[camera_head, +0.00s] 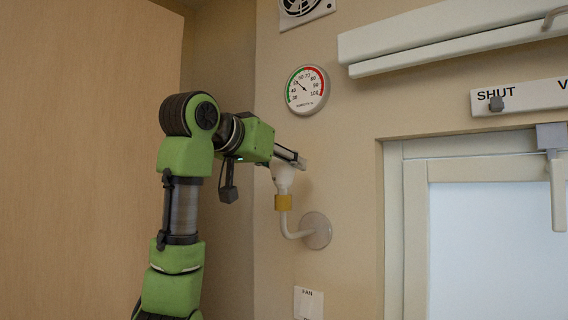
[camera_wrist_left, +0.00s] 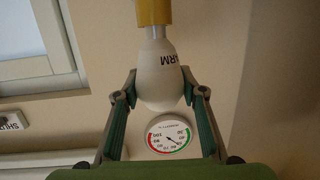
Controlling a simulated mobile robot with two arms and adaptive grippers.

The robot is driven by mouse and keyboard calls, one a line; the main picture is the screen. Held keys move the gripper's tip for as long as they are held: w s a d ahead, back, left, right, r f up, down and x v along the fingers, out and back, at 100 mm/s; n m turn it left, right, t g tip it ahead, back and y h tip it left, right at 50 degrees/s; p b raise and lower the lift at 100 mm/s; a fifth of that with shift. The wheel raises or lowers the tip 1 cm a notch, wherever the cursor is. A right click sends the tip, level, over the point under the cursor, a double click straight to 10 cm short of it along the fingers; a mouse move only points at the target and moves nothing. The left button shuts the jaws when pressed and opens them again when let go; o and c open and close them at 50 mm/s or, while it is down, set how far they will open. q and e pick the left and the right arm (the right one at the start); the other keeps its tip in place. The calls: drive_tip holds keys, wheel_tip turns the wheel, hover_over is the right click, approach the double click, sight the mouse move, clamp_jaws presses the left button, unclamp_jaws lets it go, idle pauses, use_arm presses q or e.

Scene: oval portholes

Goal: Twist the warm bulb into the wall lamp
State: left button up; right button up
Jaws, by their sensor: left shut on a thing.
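The wall lamp (camera_head: 316,230) is a white round plate with a curved white arm that rises to a yellow socket (camera_head: 283,202). The white bulb (camera_head: 283,177) stands upright at the top of the socket. In the left wrist view the bulb (camera_wrist_left: 158,72) bears letters ending in "ARM", and its narrow neck meets the yellow socket (camera_wrist_left: 153,12). I cannot tell how deep its base sits. My left gripper (camera_head: 290,162) is shut on the bulb from above, with a finger (camera_wrist_left: 120,110) on either side of its wide end. My right gripper is not in view.
A round gauge (camera_head: 307,90) hangs on the wall above the lamp. A FAN switch plate (camera_head: 308,303) is below it. A framed window or door (camera_head: 415,215) is to the right, under a SHUT sign (camera_head: 520,97). A wooden panel (camera_head: 85,150) stands at left.

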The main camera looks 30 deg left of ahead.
use_arm(q)
drive_tip(key=shift+f, duration=0.35)
drive_tip(key=shift+m+h, duration=0.7)
drive_tip(key=shift+h, duration=0.4)
drive_tip(key=shift+m+h+p, duration=0.65)
drive_tip(key=shift+m+h, duration=0.15)
drive_tip(key=shift+h, duration=0.2)
drive_tip(key=shift+g, duration=0.3)
